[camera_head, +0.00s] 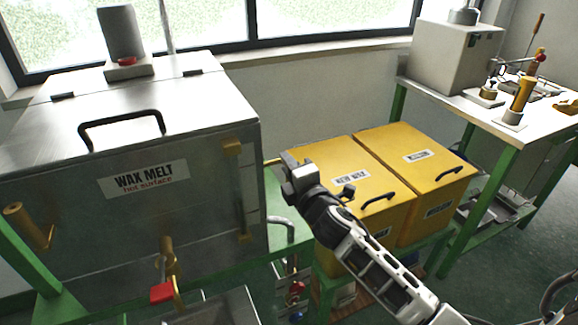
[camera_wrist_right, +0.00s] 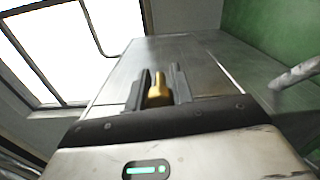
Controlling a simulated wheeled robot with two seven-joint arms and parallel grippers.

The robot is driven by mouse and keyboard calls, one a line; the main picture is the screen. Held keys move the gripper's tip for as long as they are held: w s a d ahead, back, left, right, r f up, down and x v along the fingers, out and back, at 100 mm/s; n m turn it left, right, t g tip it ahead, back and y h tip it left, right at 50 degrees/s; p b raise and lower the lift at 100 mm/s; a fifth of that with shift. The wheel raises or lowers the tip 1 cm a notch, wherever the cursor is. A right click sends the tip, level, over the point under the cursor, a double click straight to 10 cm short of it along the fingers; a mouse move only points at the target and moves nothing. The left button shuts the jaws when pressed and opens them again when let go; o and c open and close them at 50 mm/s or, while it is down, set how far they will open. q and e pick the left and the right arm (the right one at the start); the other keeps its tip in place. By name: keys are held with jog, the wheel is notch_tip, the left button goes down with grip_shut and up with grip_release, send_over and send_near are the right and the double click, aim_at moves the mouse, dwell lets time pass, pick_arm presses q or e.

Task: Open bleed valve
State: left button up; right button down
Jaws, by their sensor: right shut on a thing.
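The steel wax melt tank (camera_head: 60,135) stands at the left in the head view, with a black lid handle and a "WAX MELT hot surface" label. A small brass piece (camera_head: 271,162), likely the bleed valve, sticks out past the tank's right side. My right gripper (camera_head: 288,168) is at its outer end. In the right wrist view my right gripper (camera_wrist_right: 159,90) is shut on the brass piece (camera_wrist_right: 158,88), which shows between the two dark fingers. The tank's steel face (camera_wrist_right: 150,55) lies beyond. My left gripper is in neither view.
Two yellow bins (camera_head: 345,150) stand under and right of my right arm. A brass tap with a red handle (camera_head: 162,292) is on the tank front. A grey pipe (camera_head: 287,222) rises near the tank. A green-legged workbench (camera_head: 478,108) is at the right.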

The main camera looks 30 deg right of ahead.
jog(key=shift+m, duration=0.6)
jog(key=c, duration=1.2)
grip_release()
jog(key=shift+s, duration=0.1)
jog(key=s+b, duration=0.2)
jog(key=s, duration=1.3)
jog(key=shift+s+a, duration=0.4)
jog(key=shift+a, duration=0.05)
